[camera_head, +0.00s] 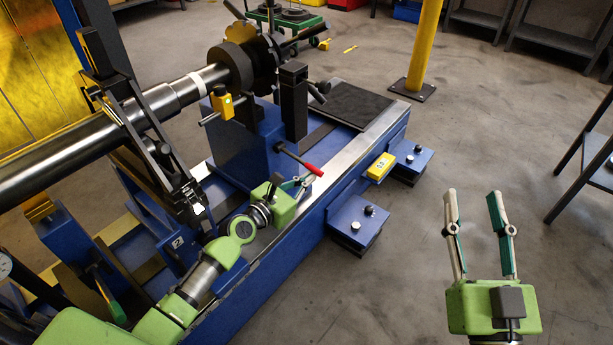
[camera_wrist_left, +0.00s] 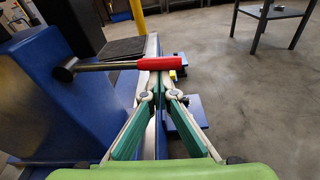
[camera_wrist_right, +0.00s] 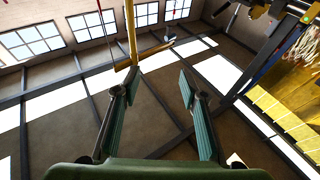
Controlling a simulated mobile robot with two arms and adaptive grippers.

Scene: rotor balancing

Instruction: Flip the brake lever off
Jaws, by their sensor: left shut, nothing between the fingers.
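The brake lever (camera_head: 301,160) is a dark rod with a red grip, sticking out from the side of the blue pedestal (camera_head: 242,148). My left gripper (camera_head: 308,181) is shut and empty, its tips close to the lever's red grip. In the left wrist view the red grip (camera_wrist_left: 142,64) lies across the view just beyond the closed fingertips (camera_wrist_left: 158,76); I cannot tell whether they touch it. My right gripper (camera_head: 473,195) is open and empty, raised over the floor at the right. The right wrist view shows its spread fingers (camera_wrist_right: 155,85) with nothing between them.
A long steel shaft (camera_head: 100,130) runs across the blue machine bed to a dark hub. A yellow box (camera_head: 380,167) and blue foot brackets (camera_head: 355,222) line the bed's near side. A yellow post (camera_head: 424,45) stands behind. The floor at the right is clear up to a dark table (camera_head: 598,160).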

